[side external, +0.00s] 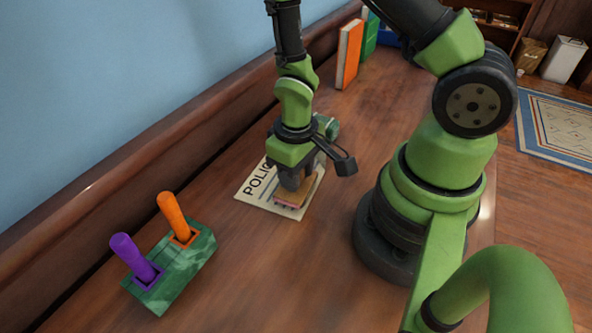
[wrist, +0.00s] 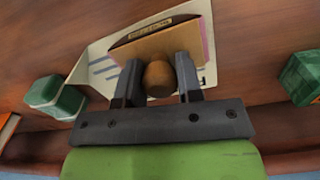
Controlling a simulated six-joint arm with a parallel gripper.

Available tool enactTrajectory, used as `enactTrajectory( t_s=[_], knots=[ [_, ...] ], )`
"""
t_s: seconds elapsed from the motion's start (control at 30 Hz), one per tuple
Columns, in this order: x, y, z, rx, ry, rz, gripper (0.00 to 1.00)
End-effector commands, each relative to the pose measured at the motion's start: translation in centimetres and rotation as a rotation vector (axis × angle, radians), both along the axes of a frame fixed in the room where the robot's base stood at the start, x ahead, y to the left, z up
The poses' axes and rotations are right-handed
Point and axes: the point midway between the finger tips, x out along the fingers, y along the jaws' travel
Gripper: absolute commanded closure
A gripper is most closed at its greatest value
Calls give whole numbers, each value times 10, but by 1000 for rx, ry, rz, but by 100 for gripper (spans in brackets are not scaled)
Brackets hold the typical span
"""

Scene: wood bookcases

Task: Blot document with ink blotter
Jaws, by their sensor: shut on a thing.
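The document (side external: 254,190), a pale sheet with the printed letters "POLIC", lies flat on the wooden desk. It also shows in the wrist view (wrist: 101,62). The ink blotter (side external: 296,193) has a wooden body with a pinkish underside and sits over the document's right part. In the wrist view the blotter (wrist: 160,43) shows a small label and a round brown knob between the fingers. My gripper (side external: 292,178) is shut on this knob, from above. I cannot tell whether the blotter's underside touches the paper.
A green marbled stand (side external: 184,264) holds a purple handle (side external: 135,255) and an orange handle (side external: 175,217) at the front left. Another green object (side external: 327,127) sits just behind my gripper. Orange and green books (side external: 349,54) stand at the back. The desk between stand and document is clear.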

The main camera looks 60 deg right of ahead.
Motion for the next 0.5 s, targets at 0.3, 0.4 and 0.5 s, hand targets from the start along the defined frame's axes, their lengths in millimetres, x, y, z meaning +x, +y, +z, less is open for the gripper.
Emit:
enactTrajectory(
  t_s=[0.3,0.4,0.5],
  knots=[
    [0,0,4,0,0,0,95],
    [1,0,10,1,-2,0,95],
    [1,0,17,1,-3,-1,95]
  ],
)
